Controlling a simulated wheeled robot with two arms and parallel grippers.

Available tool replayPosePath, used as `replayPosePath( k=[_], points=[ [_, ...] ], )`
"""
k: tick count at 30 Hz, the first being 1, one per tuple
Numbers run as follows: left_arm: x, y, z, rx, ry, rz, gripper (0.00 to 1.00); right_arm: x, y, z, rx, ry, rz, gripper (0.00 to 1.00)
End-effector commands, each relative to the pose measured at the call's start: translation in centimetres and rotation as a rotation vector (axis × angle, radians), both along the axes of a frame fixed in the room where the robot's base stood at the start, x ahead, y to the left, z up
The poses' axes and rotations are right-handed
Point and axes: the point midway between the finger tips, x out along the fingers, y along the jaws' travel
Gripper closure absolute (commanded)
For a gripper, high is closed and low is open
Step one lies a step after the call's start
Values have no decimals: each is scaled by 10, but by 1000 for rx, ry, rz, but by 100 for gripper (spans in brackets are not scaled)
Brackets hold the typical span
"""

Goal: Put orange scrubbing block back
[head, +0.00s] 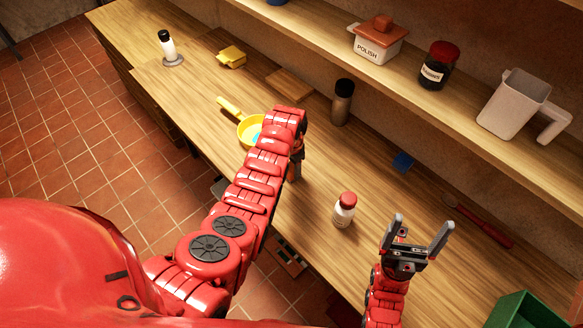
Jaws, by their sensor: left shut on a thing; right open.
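I cannot make out an orange scrubbing block anywhere in the head view. My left gripper (296,168) points down over the counter, just right of a yellow pan (226,104) with something blue in it. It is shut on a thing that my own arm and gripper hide. My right gripper (420,232) is open and empty, its fingers pointing up the picture above the counter's right part. A white bottle with a red cap (344,211) stands upright between the two grippers.
The wooden counter (320,245) holds a yellow object (232,57), a wooden board (289,85), a dark bottle (342,101), a blue block (403,161), a red-handled tool (482,223) and a green container (524,311). The shelf holds a POLISH box (377,49), a jar (438,70) and a pitcher (512,105).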

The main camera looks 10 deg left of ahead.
Motion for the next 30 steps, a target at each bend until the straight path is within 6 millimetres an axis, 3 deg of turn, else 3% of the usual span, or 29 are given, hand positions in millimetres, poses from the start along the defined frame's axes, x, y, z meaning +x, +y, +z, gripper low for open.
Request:
replayPosePath(
  k=[4, 5, 10, 24, 30],
  points=[
    [0, 0, -5, -1, -1, 0, 100, 0, 0, -5, 0, 0, 0, 9],
    [0, 0, -5, -1, -1, 0, 44, 0, 0, -5, 0, 0, 0, 9],
    [0, 0, -4, -1, -1, 0, 15, 0, 0, -4, 0, 0, 0, 9],
    [1, 0, -2, 0, -3, -1, 15, 0, 0, -2, 0, 0, 0, 9],
    [1, 0, 17, 1, -8, 0, 15, 0, 0, -12, 0, 0, 0, 9]
  ],
)
